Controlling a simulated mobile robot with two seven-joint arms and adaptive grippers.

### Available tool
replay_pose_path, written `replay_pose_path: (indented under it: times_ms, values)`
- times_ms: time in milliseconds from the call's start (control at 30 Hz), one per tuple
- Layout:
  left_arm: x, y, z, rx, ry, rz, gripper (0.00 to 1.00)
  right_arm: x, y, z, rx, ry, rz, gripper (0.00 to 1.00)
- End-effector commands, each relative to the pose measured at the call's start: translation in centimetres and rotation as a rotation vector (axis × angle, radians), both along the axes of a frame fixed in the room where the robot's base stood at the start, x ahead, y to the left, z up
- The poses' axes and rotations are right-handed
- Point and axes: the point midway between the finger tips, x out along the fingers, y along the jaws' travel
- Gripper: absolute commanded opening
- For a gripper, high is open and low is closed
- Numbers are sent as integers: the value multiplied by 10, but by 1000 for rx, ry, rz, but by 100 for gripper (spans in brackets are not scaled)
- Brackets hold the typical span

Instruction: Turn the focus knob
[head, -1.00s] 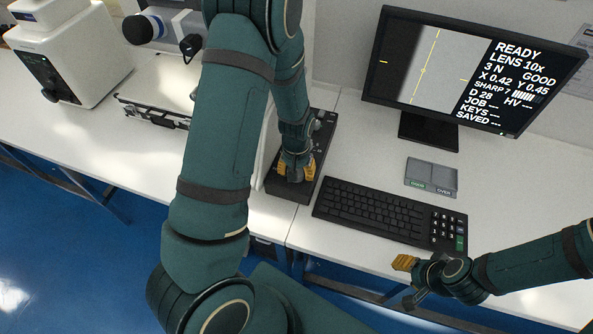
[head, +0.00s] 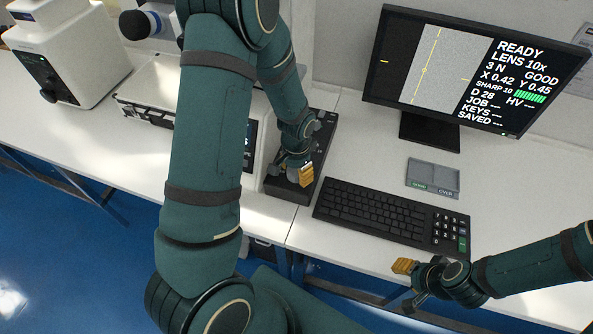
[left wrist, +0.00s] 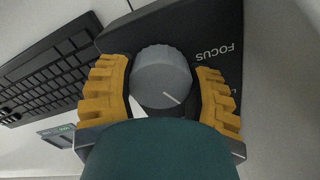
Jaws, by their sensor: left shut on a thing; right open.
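The focus knob (left wrist: 162,78) is a grey ribbed cylinder with a white pointer line, on a dark control box (left wrist: 190,28) marked FOCUS. In the left wrist view the yellow fingers of my left gripper (head: 302,176) stand on both sides of the knob and are shut on it. In the head view the gripper and wrist largely cover the knob. The monitor (head: 470,75) reads READY, LENS 10x, GOOD and SHARP 10 with a green bar row. My right gripper (head: 405,282) is open and empty near the table's front edge.
A keyboard (head: 385,215) lies right of the control box, with a small grey two-part tray (head: 433,178) behind it. A white tester (head: 65,60) stands at the far left. The white table is clear right of the tray.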

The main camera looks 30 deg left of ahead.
Motion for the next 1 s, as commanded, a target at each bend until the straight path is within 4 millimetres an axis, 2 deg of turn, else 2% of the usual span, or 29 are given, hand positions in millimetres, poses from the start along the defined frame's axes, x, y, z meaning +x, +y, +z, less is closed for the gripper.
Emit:
replay_pose_path:
  times_ms: [400,433,500,833,1000]
  values:
    - [0,0,1,1,-1,-6,18,0,0,0,0,1,0,47]
    - [0,0,1,1,-1,-6,64,0,0,0,0,1,0,47]
    - [0,0,0,1,0,-6,88,0,0,0,0,1,0,47]
    - [0,0,1,0,0,-6,88,0,0,0,0,1,0,47]
    - [1,0,16,0,-4,-5,88,0,0,0,0,1,0,47]
